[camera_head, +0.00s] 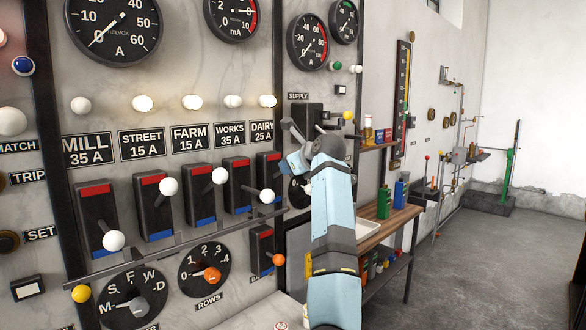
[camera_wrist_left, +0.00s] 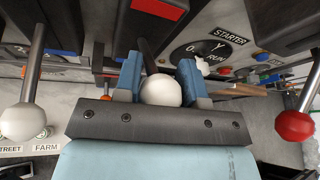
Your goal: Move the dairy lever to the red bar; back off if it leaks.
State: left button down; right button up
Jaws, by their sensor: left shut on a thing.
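The dairy switch (camera_head: 268,168) is the rightmost of the row of switches, under the DAIRY 25 A label (camera_head: 262,132). Its red bar (camera_head: 274,157) shows at the top; its lower part is partly hidden. My left gripper (camera_head: 293,163) is at the right of this switch, hiding the dairy lever's knob in the head view. In the left wrist view its blue fingers are shut on a white knob (camera_wrist_left: 161,90) on a dark lever. The mA gauge (camera_head: 231,15) has a red band; its needle is hard to read. My right gripper is not in view.
The works lever's white knob (camera_head: 267,196) juts out close to the left of my gripper. Farm (camera_head: 219,176) and street (camera_head: 169,187) knobs stand further left. An orange knob (camera_head: 279,260) is below. A wooden bench (camera_head: 392,222) stands behind my arm. Several lamps are lit.

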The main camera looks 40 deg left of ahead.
pick_arm(q)
jog(key=shift+r, duration=0.15)
jog(key=c, duration=0.7)
grip_release()
jog(key=b+v, duration=0.2)
jog(key=v, duration=1.1)
jog(key=shift+s+d+r, duration=0.1)
jog(key=shift+d, duration=0.3)
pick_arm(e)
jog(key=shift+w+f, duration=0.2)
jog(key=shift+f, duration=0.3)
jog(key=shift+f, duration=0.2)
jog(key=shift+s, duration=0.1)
